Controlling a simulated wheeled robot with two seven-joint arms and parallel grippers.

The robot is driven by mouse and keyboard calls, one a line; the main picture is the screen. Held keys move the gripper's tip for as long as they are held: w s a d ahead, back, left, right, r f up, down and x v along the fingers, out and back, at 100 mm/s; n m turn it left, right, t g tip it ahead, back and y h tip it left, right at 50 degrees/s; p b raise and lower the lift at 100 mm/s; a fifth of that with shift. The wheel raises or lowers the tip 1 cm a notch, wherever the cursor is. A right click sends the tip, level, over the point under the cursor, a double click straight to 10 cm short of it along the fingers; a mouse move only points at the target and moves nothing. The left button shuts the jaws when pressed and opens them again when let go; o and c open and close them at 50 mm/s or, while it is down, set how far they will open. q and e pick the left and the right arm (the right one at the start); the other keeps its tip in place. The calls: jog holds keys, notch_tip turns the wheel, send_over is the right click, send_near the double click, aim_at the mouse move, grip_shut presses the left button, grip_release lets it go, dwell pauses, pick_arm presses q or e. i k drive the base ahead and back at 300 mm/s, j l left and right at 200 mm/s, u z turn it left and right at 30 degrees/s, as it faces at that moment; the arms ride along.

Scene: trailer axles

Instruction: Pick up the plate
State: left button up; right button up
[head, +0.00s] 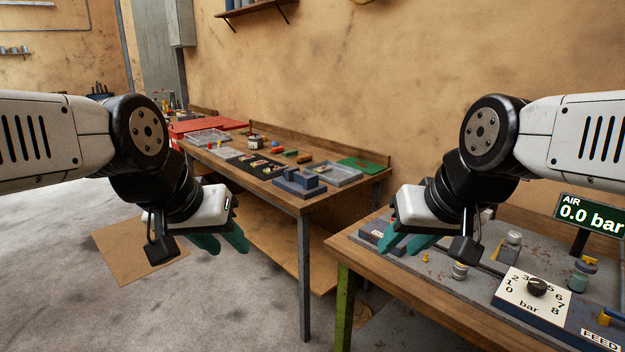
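No single thing is clearly the plate. A flat light grey piece (227,153) lies on the far bench, between a clear tray (207,137) and a black mat; it is too small to tell if it is the plate. My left gripper (221,241) hangs in the air left of the far bench, its teal fingers apart and nothing seen between them. My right gripper (406,244) is over the left end of the near bench, its teal fingers also apart and empty. Both grippers are well apart from the grey piece.
The far bench (312,206) stands along the wall with a blue-grey fixture (298,182), a grey tray (333,173) and a green mat (364,165). The near bench (356,256) carries a dial panel (516,297) and an air display (591,213). Floor between is open.

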aim_at(322, 169)
jog(key=i, duration=0.3)
jog(key=i+j+z, duration=0.1)
jog(key=i+j, duration=0.25)
jog(key=i+j+z, duration=0.1)
jog(key=i+j, duration=0.25)
jog(key=i+j+z, duration=0.1)
jog(key=i+j, duration=0.3)
jog(key=i+j+z, duration=0.1)
jog(key=i+j, duration=0.3)
jog(key=i+j+z, duration=0.1)
jog(key=i+j, duration=0.25)
jog(key=j, duration=0.15)
jog(key=i+j+z, duration=0.1)
jog(key=i+j, duration=0.2)
jog(key=j, duration=0.2)
jog(key=i+j+z, duration=0.1)
jog(key=i+j, duration=0.2)
jog(key=j, duration=0.2)
